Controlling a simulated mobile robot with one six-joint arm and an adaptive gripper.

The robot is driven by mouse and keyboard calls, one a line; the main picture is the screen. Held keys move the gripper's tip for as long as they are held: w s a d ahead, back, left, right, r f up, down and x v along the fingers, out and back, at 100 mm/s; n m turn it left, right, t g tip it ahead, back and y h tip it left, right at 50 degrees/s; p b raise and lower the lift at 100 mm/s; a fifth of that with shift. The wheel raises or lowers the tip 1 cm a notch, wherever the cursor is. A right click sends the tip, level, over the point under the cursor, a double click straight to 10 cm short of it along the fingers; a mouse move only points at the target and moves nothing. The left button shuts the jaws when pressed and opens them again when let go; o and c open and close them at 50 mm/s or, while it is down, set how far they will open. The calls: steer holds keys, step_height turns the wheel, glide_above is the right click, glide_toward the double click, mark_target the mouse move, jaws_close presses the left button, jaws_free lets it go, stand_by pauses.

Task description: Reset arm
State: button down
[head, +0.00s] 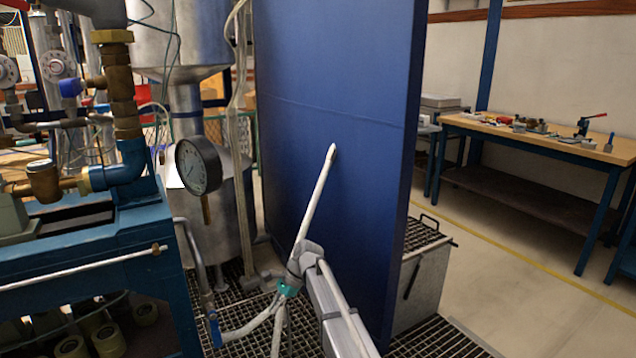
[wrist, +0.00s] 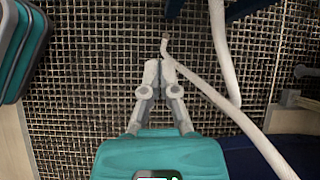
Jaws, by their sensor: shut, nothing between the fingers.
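My gripper (wrist: 158,68) shows in the wrist view with its two grey fingers together, shut and empty. Its teal body fills the bottom middle. The fingers point over a metal grating (wrist: 75,120), and I see nothing held between them. In the head view my grey arm (head: 335,310) comes up from the bottom edge in front of a tall blue panel. A teal part shows near its end, but the fingers cannot be made out there.
The blue panel (head: 340,90) stands close behind my arm. A pressure gauge (head: 198,166) and pipework on a blue bench (head: 150,235) are at left. White hoses (wrist: 225,65) cross near the fingers in the wrist view. A wooden workbench (head: 540,140) stands far right, with open floor before it.

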steer(key=s+d+f+n+t+h, duration=0.1)
steer(key=s+d+n+h, duration=0.15)
steer(key=s+d, duration=0.6)
steer(key=s+d+f+n+t+h, duration=0.15)
steer(key=s+d+n, duration=0.3)
steer(key=d, duration=0.75)
steer(key=s+d+f+n+t+h, duration=0.1)
steer(key=s+d+n+h, duration=0.15)
steer(key=s+d, duration=0.6)
step_height(320, 180, up, 37)
steer(key=w+d+p, duration=0.1)
steer(key=p, duration=3.6)
steer(key=shift+w+d+n, duration=0.3)
steer(key=shift+n, duration=0.15)
